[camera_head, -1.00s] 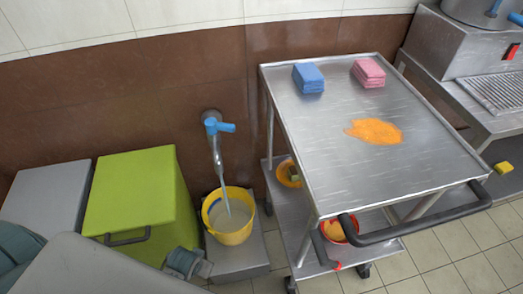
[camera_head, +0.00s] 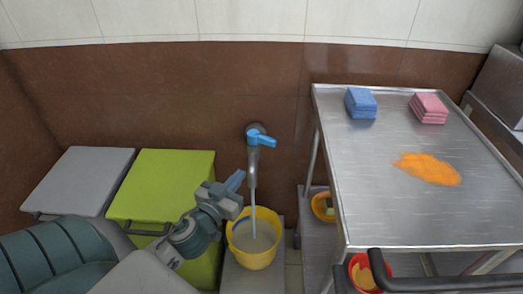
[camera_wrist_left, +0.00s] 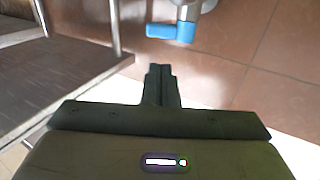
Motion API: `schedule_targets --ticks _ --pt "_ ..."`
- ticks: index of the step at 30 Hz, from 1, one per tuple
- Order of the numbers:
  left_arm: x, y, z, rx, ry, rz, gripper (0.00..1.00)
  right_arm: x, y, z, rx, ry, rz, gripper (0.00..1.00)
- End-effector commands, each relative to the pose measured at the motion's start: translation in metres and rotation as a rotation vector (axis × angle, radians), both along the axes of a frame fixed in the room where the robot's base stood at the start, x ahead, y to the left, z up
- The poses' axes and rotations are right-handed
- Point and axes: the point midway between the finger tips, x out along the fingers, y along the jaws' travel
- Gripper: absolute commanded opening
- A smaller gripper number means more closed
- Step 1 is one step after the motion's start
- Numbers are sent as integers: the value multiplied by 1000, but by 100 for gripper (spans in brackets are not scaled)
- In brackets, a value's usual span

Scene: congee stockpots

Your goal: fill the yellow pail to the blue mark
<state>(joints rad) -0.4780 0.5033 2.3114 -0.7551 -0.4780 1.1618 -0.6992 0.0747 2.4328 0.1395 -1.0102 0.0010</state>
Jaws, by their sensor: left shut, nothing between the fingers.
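The yellow pail (camera_head: 254,249) stands upright on a grey block under the wall tap (camera_head: 253,160). A stream of water runs from the spout into the pail, and pale liquid shows inside. My right gripper is out of view.
A steel trolley (camera_head: 390,205) stands to the right, with blue cloths (camera_head: 361,102), pink cloths (camera_head: 429,107) and an orange spill (camera_head: 428,168) on top. A red bucket (camera_head: 362,272) is below. A green bin (camera_head: 165,180) and a grey bin (camera_head: 77,178) stand left.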

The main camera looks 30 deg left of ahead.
Motion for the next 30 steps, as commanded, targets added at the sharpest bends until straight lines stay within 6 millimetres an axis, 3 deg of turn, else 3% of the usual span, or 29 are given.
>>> schedule_targets --ticks 5,21,30 --pt "21 3 3 -5 -3 3 0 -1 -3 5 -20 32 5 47" --pt "115 13 2 -3 2 4 0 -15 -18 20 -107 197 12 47" --pt "136 15 0 -1 3 2 0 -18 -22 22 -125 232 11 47"
